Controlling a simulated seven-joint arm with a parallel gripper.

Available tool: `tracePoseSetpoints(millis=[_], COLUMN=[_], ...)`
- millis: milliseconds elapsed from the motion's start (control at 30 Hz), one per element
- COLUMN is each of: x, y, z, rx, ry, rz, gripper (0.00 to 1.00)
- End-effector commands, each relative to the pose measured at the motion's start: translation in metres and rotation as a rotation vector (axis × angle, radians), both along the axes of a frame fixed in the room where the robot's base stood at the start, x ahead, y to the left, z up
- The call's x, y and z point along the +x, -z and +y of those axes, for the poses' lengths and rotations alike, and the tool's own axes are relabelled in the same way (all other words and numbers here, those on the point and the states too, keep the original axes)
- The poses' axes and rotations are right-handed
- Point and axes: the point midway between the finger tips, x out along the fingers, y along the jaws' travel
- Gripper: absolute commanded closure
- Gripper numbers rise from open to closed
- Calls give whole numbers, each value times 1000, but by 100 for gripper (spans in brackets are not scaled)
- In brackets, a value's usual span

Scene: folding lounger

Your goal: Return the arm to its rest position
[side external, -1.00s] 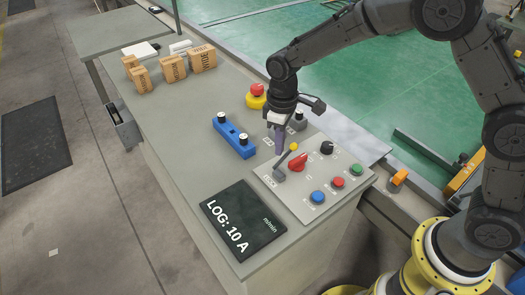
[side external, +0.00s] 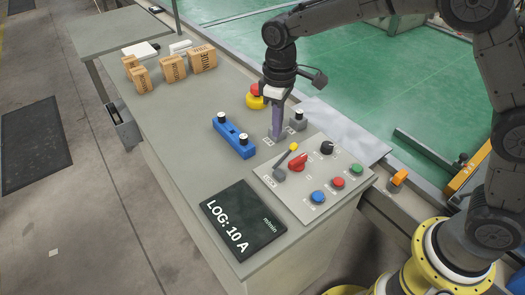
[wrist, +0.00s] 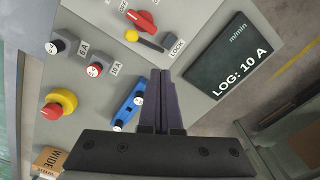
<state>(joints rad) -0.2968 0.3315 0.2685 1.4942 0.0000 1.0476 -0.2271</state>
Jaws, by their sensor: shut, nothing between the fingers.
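My gripper (side external: 278,132) is shut and empty, pointing down above the grey bench top (side external: 190,180). In the wrist view the purple fingers (wrist: 160,85) are closed together, beside the blue block (wrist: 130,103) and pointing toward the panel's lever and red knob. The exact height above the bench is hard to tell.
A red-and-yellow emergency button (side external: 256,96) and a grey button box (side external: 298,121) stand close to my gripper. The panel carries a yellow-tipped lever (side external: 286,162), a red knob (side external: 297,162) and coloured buttons. A display (side external: 243,220) reads "LOG: 10 A".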

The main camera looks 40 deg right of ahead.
Motion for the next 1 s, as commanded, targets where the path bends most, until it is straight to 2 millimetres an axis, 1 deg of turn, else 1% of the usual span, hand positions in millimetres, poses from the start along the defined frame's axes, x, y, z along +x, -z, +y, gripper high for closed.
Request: tracePoseSetpoints(millis=[367, 433, 467, 567, 600, 667, 700, 767, 800, 867, 900, 967, 1000], x=[1, 3, 4, 0, -7, -21, -32, -50, -63, -84, -99, -122, -137], y=[-2, -13, -22, -58, -73, -97, -110, -128, -137, -150, -156, -163, -165], z=[-2, -6, -9, -24, -32, -45, -54, -66, -74, -85, -92, -101, -107], rx=[0, 7, 13, 31, 37, 47, 52, 61, 66, 72, 76, 84, 88], ry=[5, 16, 23, 51, 66, 90, 108, 138, 157, 187, 208, 242, 263], rz=[-1, -25, -42, -109, -137, -181, -209, -248, -272, -309, -332, -367, -389], gripper=[100, 100, 100, 100, 100, 100, 100, 100, 100, 100, 100, 100, 100])
